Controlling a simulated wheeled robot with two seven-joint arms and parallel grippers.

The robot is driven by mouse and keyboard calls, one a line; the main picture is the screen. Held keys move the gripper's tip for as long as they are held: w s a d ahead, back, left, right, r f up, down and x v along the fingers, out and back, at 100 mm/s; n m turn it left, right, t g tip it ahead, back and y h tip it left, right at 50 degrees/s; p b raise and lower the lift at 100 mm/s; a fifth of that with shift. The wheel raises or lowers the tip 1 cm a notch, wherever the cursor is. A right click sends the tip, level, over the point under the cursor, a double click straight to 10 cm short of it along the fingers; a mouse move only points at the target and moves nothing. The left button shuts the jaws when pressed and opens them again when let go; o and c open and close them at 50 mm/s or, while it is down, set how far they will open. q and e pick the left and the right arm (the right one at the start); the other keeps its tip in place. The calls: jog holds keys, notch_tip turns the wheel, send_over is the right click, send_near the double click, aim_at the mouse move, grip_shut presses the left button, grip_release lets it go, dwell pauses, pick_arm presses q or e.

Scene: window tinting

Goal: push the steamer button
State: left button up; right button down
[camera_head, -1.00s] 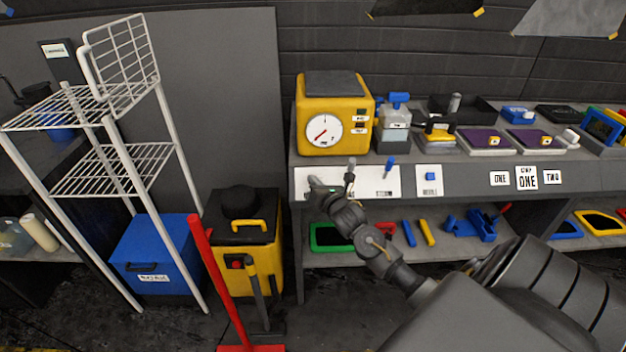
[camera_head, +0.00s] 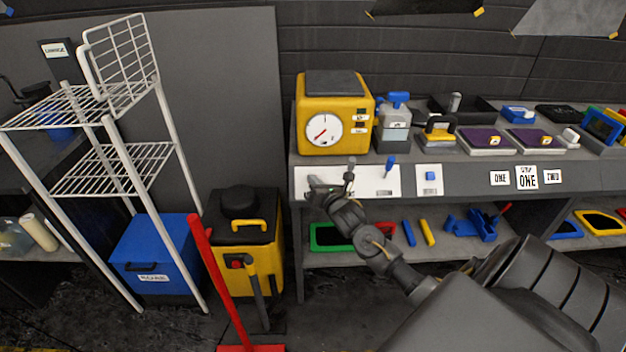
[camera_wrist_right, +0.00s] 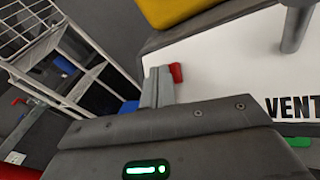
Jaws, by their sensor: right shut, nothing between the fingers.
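A yellow box with a round white dial (camera_head: 335,115) stands on the bench; I take it to be the steamer. Below it is a white control panel (camera_head: 375,182). A red button (camera_wrist_right: 175,73) on this panel shows in the right wrist view; in the head view my gripper hides it. My right gripper (camera_head: 316,185) is shut and empty, at the panel's left end. In the right wrist view its fingertips (camera_wrist_right: 157,86) are right beside the red button; whether they touch it I cannot tell. My left gripper is out of view.
A grey lever (camera_head: 350,170) stands on the panel right of my gripper, above a "VENT" label in the wrist view. A blue lever (camera_head: 390,166) is farther right. A white wire rack (camera_head: 110,165) and a red post (camera_head: 215,275) stand left.

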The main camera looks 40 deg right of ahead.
jog(key=shift+w+d+f, duration=0.1)
jog(key=shift+w+f, duration=0.05)
jog(key=shift+f, duration=0.05)
jog(key=shift+r, duration=0.1)
jog(key=shift+s+a+r+p, duration=0.1)
jog(key=shift+s+a+p, duration=0.1)
jog(key=shift+p, duration=0.2)
dwell(0.3)
jog(key=shift+s+a+r+p, duration=0.1)
jog(key=shift+s+r+p, duration=0.05)
jog(key=shift+r+p, duration=0.3)
jog(key=s+a+r+p, duration=0.1)
jog(key=p, duration=0.1)
jog(key=s+a+r+p, duration=0.1)
jog(key=s+r+p, duration=0.1)
jog(key=p, duration=0.1)
jog(key=shift+a+r, duration=0.2)
